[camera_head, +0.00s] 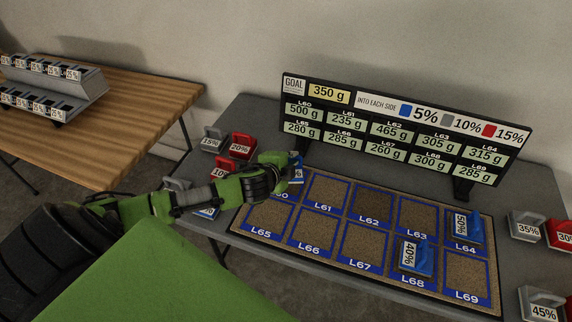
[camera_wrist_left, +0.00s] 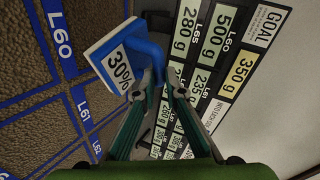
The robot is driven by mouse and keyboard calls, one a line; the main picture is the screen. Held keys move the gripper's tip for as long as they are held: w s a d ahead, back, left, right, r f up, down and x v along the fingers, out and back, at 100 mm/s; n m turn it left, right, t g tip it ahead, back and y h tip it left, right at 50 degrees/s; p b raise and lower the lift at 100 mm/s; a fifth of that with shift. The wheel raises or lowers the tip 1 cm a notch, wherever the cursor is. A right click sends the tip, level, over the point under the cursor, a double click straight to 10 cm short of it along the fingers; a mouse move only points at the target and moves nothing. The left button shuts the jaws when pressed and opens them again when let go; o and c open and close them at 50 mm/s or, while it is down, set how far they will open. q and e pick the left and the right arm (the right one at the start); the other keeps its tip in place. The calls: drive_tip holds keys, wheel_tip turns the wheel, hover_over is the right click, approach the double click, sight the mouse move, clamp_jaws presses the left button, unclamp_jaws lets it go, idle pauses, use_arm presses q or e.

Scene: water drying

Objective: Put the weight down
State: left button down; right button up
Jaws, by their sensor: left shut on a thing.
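My left gripper (camera_head: 284,163) is shut on a blue weight (camera_head: 298,174) near the L60 cell, at the back left of the mat (camera_head: 491,210). The left wrist view shows the gripper fingers (camera_wrist_left: 161,84) on the blue handle of this weight (camera_wrist_left: 97,48), which reads 30%. The weight is tilted in that view. I cannot tell whether it touches the mat. The gripper hides part of L60 (camera_wrist_left: 60,38). A blue 50% weight (camera_head: 461,228) stands on L64 and a blue 40% weight (camera_head: 416,258) on L68. My right gripper is not in view.
The goal board (camera_head: 400,127) stands behind the mat, close to my left gripper. Grey and red weights, including a red 20% one (camera_head: 242,145), stand left of the mat. More weights, including a grey 35% one (camera_head: 525,226), stand at right. Several mat cells are empty.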

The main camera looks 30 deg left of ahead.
use_arm(q)
drive_tip(key=shift+w+a+f, duration=0.2)
drive_tip(key=shift+a+f, duration=0.2)
drive_tip(key=shift+f, duration=0.1)
drive_tip(key=shift+w+a+f, duration=0.2)
drive_tip(key=shift+a+f, duration=0.2)
drive_tip(key=shift+f, duration=0.1)
drive_tip(key=shift+w+a+f, duration=0.15)
drive_tip(key=shift+a+f, duration=0.2)
drive_tip(key=shift+f, duration=1.75)
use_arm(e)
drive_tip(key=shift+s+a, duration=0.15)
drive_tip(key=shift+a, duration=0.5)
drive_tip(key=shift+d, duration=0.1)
use_arm(q)
drive_tip(key=c, duration=2.1)
unclamp_jaws()
drive_tip(key=shift+f, duration=0.15)
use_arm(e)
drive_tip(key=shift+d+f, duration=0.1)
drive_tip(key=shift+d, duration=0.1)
